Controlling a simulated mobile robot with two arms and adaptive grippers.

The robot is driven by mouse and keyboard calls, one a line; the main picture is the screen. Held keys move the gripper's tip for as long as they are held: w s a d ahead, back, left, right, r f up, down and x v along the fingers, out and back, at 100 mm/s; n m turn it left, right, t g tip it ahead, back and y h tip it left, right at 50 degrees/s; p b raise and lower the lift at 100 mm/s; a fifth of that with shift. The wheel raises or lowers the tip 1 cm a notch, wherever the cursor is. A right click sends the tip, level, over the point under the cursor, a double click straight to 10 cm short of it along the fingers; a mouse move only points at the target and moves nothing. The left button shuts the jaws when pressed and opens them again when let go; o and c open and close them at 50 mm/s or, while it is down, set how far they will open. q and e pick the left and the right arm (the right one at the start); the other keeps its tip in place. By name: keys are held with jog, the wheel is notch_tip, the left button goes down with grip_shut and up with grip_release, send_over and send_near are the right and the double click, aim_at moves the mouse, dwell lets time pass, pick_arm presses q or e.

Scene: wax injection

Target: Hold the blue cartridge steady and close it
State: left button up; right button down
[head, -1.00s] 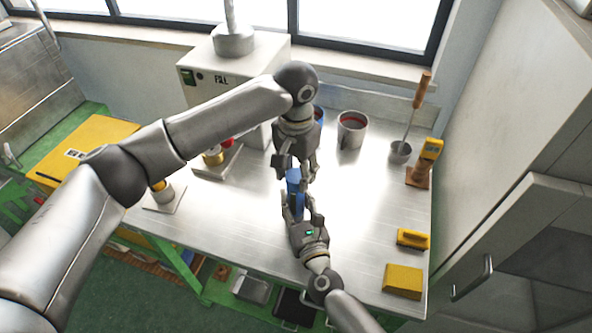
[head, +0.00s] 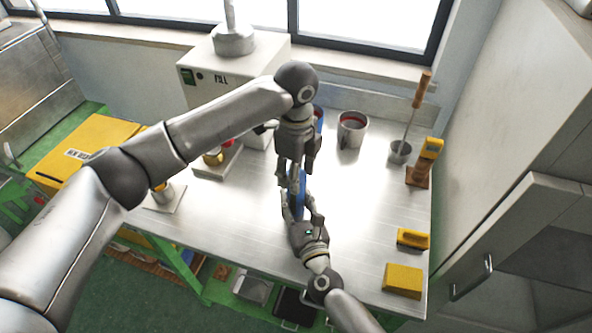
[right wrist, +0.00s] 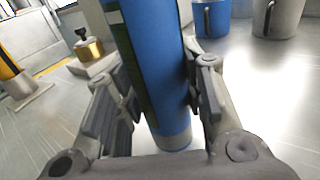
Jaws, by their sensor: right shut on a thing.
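The blue cartridge (head: 298,203) stands upright near the middle of the steel table. My right gripper (head: 301,212) is shut on its side, coming from the front. In the right wrist view the blue cartridge (right wrist: 155,60) runs up between both finger pads, with a dark green and pale strip on its left side; its lower end shows near the table. My left gripper (head: 295,172) points down from above at the cartridge's top. Its fingers overlap the top in the picture, so the top end is hidden and I cannot tell whether they grip it.
A grey mug (head: 351,130) and a blue mug (right wrist: 211,17) stand behind. A white filling machine (head: 215,82) is at the back left. The front middle table is clear.

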pick_arm(q)
jog(key=o, duration=1.2)
jog(key=shift+r, duration=0.1)
notch_tip(320, 180, up, 12)
jog(key=shift+f, duration=0.1)
pick_arm(e)
jog(key=c, duration=0.9)
grip_release()
jog(key=shift+o, duration=0.2)
jog(key=v, duration=1.2)
